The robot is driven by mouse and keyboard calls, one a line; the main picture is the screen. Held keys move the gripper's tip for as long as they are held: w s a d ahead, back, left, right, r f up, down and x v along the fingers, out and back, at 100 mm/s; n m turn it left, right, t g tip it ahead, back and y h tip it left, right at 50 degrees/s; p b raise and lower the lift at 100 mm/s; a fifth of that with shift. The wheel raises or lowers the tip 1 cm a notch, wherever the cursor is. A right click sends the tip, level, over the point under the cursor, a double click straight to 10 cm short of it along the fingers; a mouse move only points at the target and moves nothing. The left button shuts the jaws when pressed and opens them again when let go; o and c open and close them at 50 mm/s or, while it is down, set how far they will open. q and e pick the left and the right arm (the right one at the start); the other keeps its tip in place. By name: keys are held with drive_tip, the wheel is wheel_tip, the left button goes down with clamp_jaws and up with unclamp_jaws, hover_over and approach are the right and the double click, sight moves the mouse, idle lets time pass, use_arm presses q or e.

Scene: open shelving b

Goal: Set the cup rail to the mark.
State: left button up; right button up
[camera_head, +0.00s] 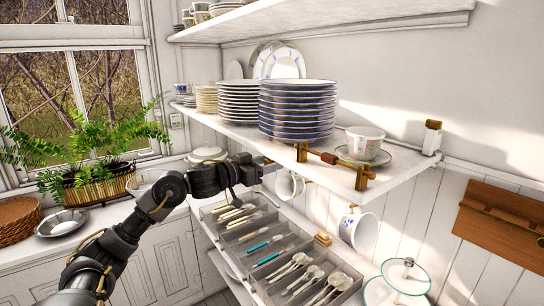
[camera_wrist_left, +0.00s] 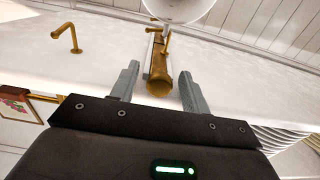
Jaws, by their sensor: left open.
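The cup rail (camera_wrist_left: 158,72) shows in the left wrist view as a brass-coloured bar with a rounded end. In the head view a brass and wood fitting with two upright ends (camera_head: 328,157) sits at the front edge of the middle shelf. My left gripper (camera_head: 266,162) is at that shelf's edge, left of the fitting. In the left wrist view its open fingers (camera_wrist_left: 158,84) stand either side of the rail's near end, with gaps on both sides. White cups (camera_head: 358,229) hang below the shelf. I cannot make out the mark. My right gripper is out of view.
The middle shelf (camera_head: 400,163) carries stacked plates (camera_head: 297,108) and a cup on a saucer (camera_head: 365,145). Below is a cutlery tray (camera_head: 240,240). A glass-lidded dish (camera_head: 405,275) stands at lower right. A brass hook (camera_wrist_left: 66,38) is left of the rail in the wrist view.

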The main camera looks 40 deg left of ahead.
use_arm(q)
drive_tip(key=shift+x, duration=0.85)
clamp_jaws()
